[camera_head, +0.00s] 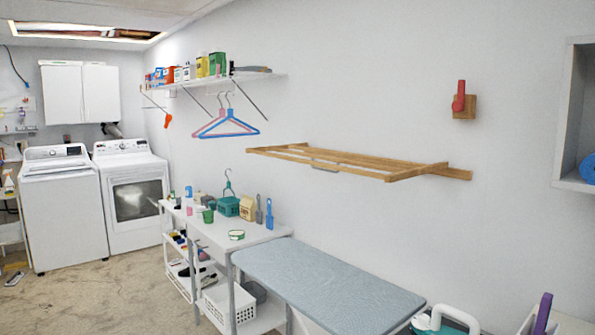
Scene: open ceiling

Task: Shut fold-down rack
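The fold-down rack (345,161) is a wooden slatted frame on the right-hand wall. It is folded down and sticks out about level from the wall, with a wooden wall piece (458,174) at its right end. A small grey handle-like strip (325,169) shows on its front rail. Above it to the right, a red lever-like piece (459,97) sits on a small wooden block (467,107) on the wall. Neither of my grippers is in view.
A padded ironing board (320,280) stands below the rack. A white table (222,230) with bottles and baskets is left of it. A shelf (215,78) with hangers (226,126) is up left. Washer (62,205) and dryer (133,190) stand far left. The floor (110,295) is open at left.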

